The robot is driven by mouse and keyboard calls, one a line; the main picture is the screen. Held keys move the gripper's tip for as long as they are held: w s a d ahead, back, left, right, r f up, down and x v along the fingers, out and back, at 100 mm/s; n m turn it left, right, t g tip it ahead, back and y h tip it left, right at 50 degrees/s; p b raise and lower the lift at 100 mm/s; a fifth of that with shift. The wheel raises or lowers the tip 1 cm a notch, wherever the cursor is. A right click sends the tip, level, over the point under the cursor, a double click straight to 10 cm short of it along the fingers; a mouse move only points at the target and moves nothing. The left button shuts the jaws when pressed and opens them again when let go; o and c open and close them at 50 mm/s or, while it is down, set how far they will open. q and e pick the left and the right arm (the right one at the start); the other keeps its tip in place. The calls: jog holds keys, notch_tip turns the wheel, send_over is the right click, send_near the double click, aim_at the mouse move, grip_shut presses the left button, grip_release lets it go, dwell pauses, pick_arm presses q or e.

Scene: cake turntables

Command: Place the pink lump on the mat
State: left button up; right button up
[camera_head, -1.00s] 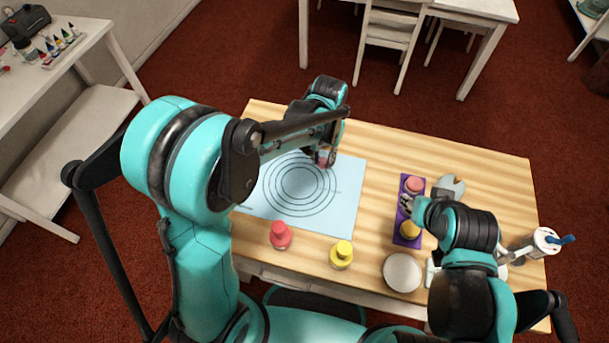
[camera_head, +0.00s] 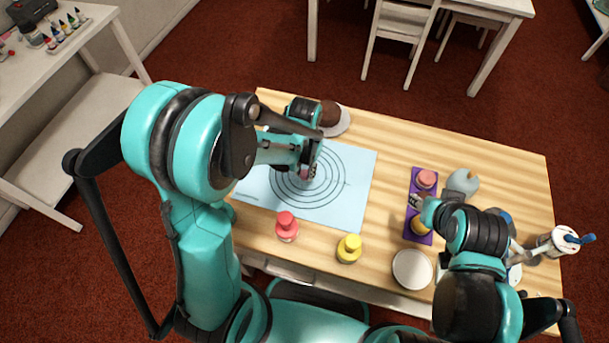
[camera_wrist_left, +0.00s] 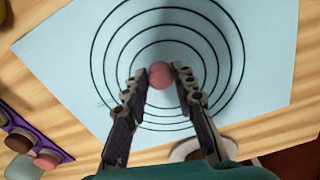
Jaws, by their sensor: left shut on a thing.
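The light blue mat (camera_head: 352,205) with dark concentric rings lies on the wooden table. My left gripper (camera_head: 308,173) is over the ringed area and shut on a pink lump (camera_wrist_left: 161,76). In the left wrist view the lump sits between the fingertips, over the inner rings; I cannot tell whether it touches the mat. In the head view it is mostly hidden by the fingers. Another pinkish lump (camera_head: 426,179) sits at the far end of the purple tray (camera_head: 413,237). My right gripper (camera_head: 418,201) is over the tray's middle, and its finger opening is unclear.
A red bottle (camera_head: 286,227) and a yellow bottle (camera_head: 348,249) stand at the mat's near side. A yellow-orange lump (camera_head: 419,225) is on the tray. A white dish (camera_head: 412,269) is near the front edge. A brown dome (camera_head: 330,113) on a plate stands behind the mat.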

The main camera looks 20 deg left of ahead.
aim_at(305, 175)
pick_arm(q)
notch_tip(305, 175, down, 2)
jog(key=shift+f+b, duration=0.25)
jog(key=shift+b, duration=0.1)
jog(key=shift+r, duration=0.1)
jog(key=shift+f, duration=0.2)
jog(key=o, duration=0.9)
jog(key=shift+o, duration=0.2)
jog(key=shift+r, duration=0.1)
